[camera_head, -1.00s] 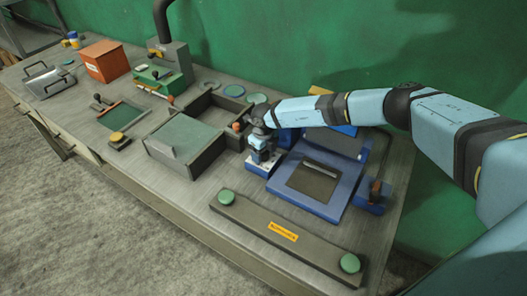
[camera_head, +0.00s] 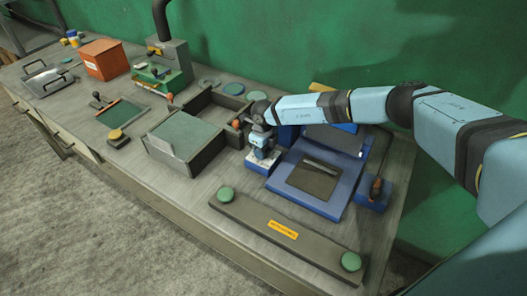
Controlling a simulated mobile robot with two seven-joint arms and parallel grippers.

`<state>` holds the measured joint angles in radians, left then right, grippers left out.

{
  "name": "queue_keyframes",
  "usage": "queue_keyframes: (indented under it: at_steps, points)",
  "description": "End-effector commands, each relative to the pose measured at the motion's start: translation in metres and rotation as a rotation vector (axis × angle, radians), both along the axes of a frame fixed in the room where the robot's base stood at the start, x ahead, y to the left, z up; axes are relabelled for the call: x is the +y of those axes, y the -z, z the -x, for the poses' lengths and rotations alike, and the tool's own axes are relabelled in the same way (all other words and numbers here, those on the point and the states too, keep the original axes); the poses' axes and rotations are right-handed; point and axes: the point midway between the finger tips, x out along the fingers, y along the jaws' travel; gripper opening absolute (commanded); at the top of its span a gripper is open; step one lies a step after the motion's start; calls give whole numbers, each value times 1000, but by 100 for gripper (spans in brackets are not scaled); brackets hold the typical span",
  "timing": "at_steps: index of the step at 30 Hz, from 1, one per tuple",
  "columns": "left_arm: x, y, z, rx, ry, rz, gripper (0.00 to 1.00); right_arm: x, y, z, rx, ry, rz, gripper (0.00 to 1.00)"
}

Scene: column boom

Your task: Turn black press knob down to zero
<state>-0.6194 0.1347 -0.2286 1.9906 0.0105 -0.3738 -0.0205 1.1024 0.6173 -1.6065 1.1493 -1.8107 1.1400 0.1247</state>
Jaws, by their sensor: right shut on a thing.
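The blue press (camera_head: 350,190) stands at the right of the bench, with a dark square plate on its bed and its lid raised behind. A small blue and white control box (camera_head: 256,169) sits at its left side. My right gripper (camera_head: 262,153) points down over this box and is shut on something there. The black knob itself is hidden under the gripper, so its setting cannot be read. My left gripper is out of view.
A long bar with green end knobs (camera_head: 282,236) lies in front of the press. An orange-handled lever block (camera_head: 374,192) is to its right. A green wall closes the back.

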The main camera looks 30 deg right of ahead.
Motion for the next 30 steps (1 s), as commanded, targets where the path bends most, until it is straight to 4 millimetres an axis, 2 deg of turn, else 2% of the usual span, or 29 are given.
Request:
queue_keyframes:
  at_steps: [8,30]
  points:
    - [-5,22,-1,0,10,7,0,0,3,-1,-3,-244,-1,16]
    - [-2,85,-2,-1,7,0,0,0,3,-1,-4,-949,0,16]
